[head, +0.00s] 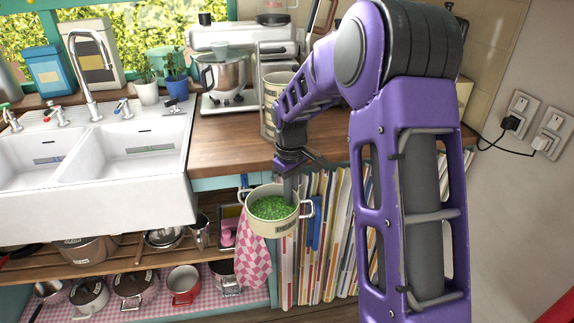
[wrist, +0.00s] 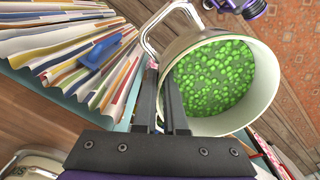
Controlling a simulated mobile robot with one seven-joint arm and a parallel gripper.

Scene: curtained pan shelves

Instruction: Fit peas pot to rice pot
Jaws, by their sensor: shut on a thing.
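The peas pot (head: 272,224) is a cream two-handled pot full of green peas. It hangs upright in front of the counter's front edge, below counter height. My gripper (head: 290,190) points down and is shut on its rim at the far right side. In the wrist view the peas pot (wrist: 264,85) fills the upper right, with the gripper fingers (wrist: 172,108) at its wall. A tall cream container (head: 270,88) stands on the counter behind my arm, partly hidden; I cannot tell whether it is the rice pot. No rice shows.
A white double sink (head: 120,185) is at left. A wooden counter (head: 225,140) has some free room beside a stand mixer (head: 222,80). A pink checked cloth (head: 252,255) hangs under the pot. Several pans stand on lower shelves.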

